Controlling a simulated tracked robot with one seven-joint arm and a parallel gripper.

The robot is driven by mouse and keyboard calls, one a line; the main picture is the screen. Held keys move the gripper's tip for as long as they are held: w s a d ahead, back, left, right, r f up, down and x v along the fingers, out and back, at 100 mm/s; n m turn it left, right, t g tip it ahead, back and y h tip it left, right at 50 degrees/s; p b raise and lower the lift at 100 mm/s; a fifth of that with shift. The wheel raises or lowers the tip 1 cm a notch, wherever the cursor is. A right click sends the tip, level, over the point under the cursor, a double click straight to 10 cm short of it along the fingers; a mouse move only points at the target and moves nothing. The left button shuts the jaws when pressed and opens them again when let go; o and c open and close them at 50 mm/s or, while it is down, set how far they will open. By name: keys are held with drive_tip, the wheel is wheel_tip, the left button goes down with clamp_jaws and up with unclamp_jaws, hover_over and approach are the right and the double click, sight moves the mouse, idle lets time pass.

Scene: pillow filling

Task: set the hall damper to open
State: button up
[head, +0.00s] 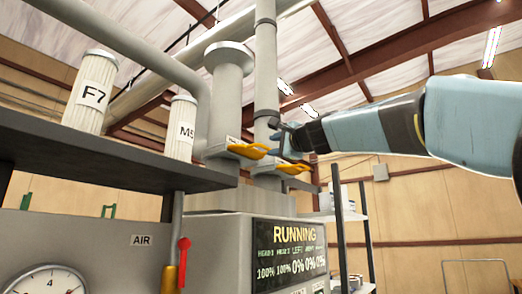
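Two dampers with yellow handles sit on the vertical ducts above the machine. The nearer yellow handle (247,150) is on the wide grey duct and points right; a small white label beside it is too small to read. The farther yellow handle (293,168) is on the thinner duct behind, lower and to the right. I cannot tell which is the hall damper. My gripper (284,143) reaches in from the right, in front of the thinner duct, just above the farther handle and close to the nearer handle's tip. Whether it touches either, or is open or shut, is unclear.
The machine's screen (287,248) reads RUNNING, with 100% and 0% values. A dark shelf (100,150) at left carries white filters marked F7 (92,93) and M5 (181,128). A red lever (183,262) and a gauge (45,282) are below. Shelving (348,225) stands at right.

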sight(266, 147)
drive_tip(key=x, duration=0.8)
drive_tip(key=shift+w+a+r, duration=0.1)
drive_tip(key=shift+c, duration=0.3)
drive_tip(key=c, duration=0.6)
drive_tip(key=shift+r, duration=0.1)
clamp_jaws()
